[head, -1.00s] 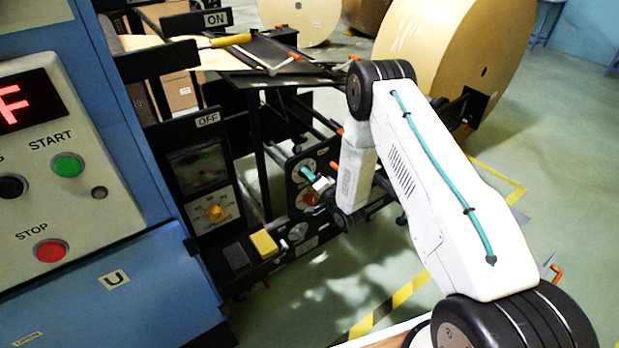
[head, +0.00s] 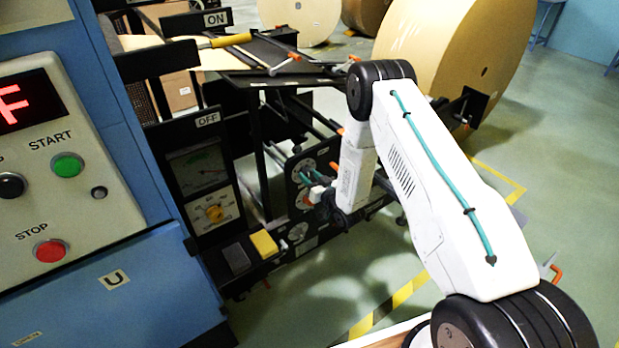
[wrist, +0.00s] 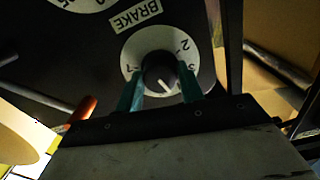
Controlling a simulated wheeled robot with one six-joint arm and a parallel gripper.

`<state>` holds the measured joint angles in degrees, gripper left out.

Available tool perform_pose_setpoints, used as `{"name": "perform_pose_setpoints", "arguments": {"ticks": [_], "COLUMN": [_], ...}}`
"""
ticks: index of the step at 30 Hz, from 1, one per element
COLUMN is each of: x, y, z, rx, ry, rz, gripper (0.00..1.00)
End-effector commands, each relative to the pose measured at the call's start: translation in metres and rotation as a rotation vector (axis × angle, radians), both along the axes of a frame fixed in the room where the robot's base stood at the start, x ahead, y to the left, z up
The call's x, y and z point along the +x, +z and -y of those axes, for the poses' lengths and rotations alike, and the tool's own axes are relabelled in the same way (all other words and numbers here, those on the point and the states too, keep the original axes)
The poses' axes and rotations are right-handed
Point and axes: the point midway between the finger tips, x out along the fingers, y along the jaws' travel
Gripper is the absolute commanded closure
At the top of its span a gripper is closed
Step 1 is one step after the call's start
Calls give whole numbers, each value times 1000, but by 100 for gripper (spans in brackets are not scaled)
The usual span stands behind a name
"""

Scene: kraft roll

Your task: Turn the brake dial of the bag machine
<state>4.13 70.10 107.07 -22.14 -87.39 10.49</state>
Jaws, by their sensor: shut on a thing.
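The brake dial in the wrist view is a white round plate (wrist: 130,55) with a black knob (wrist: 157,70) at its centre. The knob's white pointer line points downward and slightly right in the picture. The upside-down BRAKE label (wrist: 136,15) sits above the dial. My gripper (wrist: 161,72) has a teal finger on each side of the knob and is shut on it. In the head view my gripper (head: 312,180) is at the black side panel (head: 287,205), where it partly covers the middle dial.
Another white dial (wrist: 85,3) is cut off at the top of the wrist view. An orange-tipped lever (wrist: 84,108) stands left of my gripper. In the head view, a yellow block (head: 263,243) is left of the panel, and a large kraft roll (head: 430,55) is behind my arm.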

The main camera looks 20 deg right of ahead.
Motion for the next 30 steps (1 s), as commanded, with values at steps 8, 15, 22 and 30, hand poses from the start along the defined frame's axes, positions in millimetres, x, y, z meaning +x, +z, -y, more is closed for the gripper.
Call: {"name": "perform_pose_setpoints", "arguments": {"ticks": [8, 15, 22, 30], "x": [-1, -1, -1, -1], "y": [-1, -1, -1, -1], "z": [0, -1, -1, -1], "rx": [-250, -466, -653, -813], "ry": [1, 1, 2, 2], "rz": [78, 148, 209, 261], "gripper": [85, 85, 85, 85]}}
